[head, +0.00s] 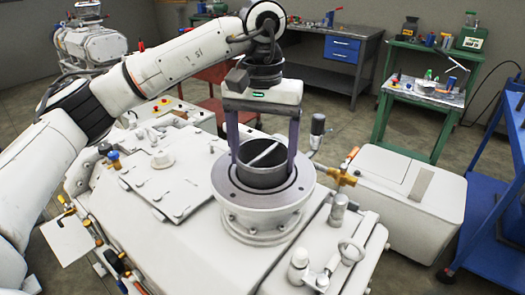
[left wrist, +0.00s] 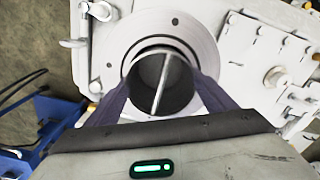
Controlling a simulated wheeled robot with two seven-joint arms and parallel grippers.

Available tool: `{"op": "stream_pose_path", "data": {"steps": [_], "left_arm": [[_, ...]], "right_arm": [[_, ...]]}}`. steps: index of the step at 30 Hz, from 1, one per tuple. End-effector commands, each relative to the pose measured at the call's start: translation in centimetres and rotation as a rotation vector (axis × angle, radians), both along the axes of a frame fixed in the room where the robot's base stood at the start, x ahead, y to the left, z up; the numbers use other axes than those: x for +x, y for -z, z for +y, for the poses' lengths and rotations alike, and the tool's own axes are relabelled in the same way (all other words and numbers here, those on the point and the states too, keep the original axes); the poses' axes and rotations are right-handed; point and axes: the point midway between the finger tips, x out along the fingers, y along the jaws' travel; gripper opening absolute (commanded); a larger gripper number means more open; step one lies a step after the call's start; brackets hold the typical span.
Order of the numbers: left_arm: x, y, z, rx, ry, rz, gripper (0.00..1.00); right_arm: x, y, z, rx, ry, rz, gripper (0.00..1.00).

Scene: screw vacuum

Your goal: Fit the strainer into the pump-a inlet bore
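The strainer (head: 262,179) is a dark grey open cylinder with a pale bar across its mouth. It is upright at the pump-a inlet bore, inside the round white flange (head: 223,181); its upper part stands above the flange face. A dark ring shows around it. How deep its lower end sits is hidden. My left gripper (head: 264,158) reaches down from above, its two purple-grey fingers against opposite sides of the strainer. In the left wrist view the fingers (left wrist: 163,92) flank the strainer (left wrist: 176,98) within the flange (left wrist: 204,45). My right gripper is not in view.
The flange stands on a large white pump housing (head: 150,205) with valves and knobs. A brass fitting (head: 343,176) and a black-handled lever (head: 317,126) are close to the flange's right. A white box (head: 410,190), blue cart (head: 497,235) and benches stand beyond.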

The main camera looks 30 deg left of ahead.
Motion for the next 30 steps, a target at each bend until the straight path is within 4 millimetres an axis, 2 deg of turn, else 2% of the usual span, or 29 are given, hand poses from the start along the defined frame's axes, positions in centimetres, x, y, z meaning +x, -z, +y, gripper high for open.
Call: {"op": "stream_pose_path", "data": {"steps": [1,3,14,17,25,30], "left_arm": [[0.0,-0.1,0.0,-0.001,0.0,-0.001,0.86],[0.0,-0.1,0.0,0.0,0.0,-0.001,0.98],[0.0,-0.4,0.0,-0.001,0.0,-0.001,0.98],[0.1,-1.8,-0.1,-0.001,0.0,-0.004,0.98],[0.1,-7.5,0.0,0.001,-0.002,-0.006,0.98],[0.0,-9.7,0.0,0.001,0.0,-0.002,0.98]], "right_arm": [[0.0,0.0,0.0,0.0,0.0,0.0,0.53],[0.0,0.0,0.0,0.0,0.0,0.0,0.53],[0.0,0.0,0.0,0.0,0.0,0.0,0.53],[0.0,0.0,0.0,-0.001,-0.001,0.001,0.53],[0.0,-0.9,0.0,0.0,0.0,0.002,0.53],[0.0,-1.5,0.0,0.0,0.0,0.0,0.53]]}}
